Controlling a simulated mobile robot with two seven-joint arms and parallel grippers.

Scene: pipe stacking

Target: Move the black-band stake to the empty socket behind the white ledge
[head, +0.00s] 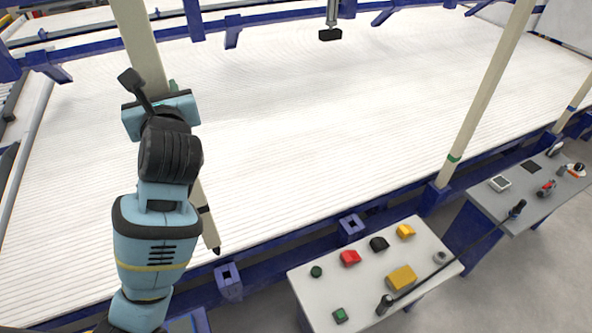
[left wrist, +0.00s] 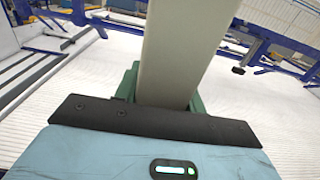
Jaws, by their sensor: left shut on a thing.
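My left gripper (head: 165,105) is shut around a long cream stake (head: 140,40), which also fills the middle of the left wrist view (left wrist: 185,50). The stake has a black band (head: 204,209) near its lower, dark-tipped end. It is tilted and held up off its foot, with the tip over the front edge of the white ribbed ledge (head: 300,110). The gripper's green fingers (left wrist: 130,83) sit on both sides of the stake. Two open blue sockets (head: 229,275) (head: 351,226) stand along the near blue rail. Which socket lies behind the ledge is unclear. My right gripper is out of view.
A green-band stake (head: 480,95) stands in a blue socket (head: 436,197) on the right, with another stake (head: 575,105) farther right. A white table (head: 330,290) with small coloured items is near. A black block (head: 330,35) hangs at the back. Blue rails edge the ledge.

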